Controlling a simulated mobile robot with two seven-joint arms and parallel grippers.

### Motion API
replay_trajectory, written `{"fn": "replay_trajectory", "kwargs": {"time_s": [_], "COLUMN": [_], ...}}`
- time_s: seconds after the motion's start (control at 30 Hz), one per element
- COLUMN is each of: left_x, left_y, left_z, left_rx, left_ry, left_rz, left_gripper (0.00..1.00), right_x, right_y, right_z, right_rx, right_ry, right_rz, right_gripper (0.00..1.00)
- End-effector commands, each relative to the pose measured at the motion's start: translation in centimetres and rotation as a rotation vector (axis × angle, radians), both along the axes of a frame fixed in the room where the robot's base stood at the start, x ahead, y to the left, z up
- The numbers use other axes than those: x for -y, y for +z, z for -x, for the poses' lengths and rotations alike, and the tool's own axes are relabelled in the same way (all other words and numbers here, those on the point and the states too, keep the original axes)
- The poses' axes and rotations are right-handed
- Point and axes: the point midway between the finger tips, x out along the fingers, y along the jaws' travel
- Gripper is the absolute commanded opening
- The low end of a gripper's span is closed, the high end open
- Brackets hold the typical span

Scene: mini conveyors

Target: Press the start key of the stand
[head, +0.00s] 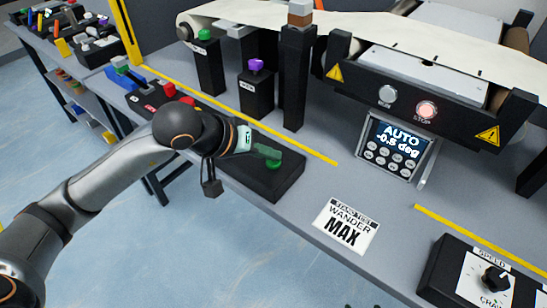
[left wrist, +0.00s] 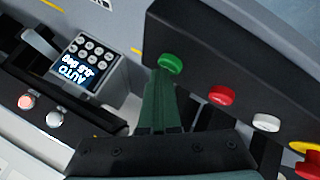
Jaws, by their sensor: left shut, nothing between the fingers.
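A green push button (head: 274,164) sits on a long black control box (head: 285,188) at the table's front edge. In the left wrist view the green button (left wrist: 171,63) is at the end of a row on the box (left wrist: 225,50), beside a red button (left wrist: 221,95) and a white button (left wrist: 266,122). My left gripper (head: 267,152) is shut and empty, its tips close to the green button. In the left wrist view the gripper (left wrist: 163,76) overlaps the button's lower edge; I cannot tell whether they touch. My right gripper is out of view.
A display panel (head: 397,143) reads AUTO -0.5 deg, below a STOP lamp (head: 427,109) that glows red. A "WANDER MAX" card (head: 347,226) lies on the table. A speed knob box (head: 485,275) is front right.

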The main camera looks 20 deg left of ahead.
Motion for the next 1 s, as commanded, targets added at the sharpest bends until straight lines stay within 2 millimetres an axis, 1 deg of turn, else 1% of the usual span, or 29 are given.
{"fn": "replay_trajectory", "kwargs": {"time_s": [0.27, 0.67, 0.77, 1.0], "left_x": [-0.1, 0.0, 0.0, 0.0], "left_y": [1.4, 1.8, 2.5, 5.0], "left_z": [0.0, 0.0, 0.0, 0.0], "left_rx": [0.000, 0.001, 0.001, 0.002], "left_ry": [0.001, 0.000, 0.000, 0.000], "left_rz": [-0.003, -0.001, -0.001, 0.000], "left_gripper": [0.00, 0.00, 0.00, 0.00], "right_x": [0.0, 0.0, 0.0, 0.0], "right_y": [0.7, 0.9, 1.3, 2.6], "right_z": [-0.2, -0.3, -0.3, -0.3], "right_rx": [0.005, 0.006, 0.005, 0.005], "right_ry": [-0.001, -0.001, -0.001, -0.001], "right_rz": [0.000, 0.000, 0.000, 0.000], "right_gripper": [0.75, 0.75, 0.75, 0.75]}}
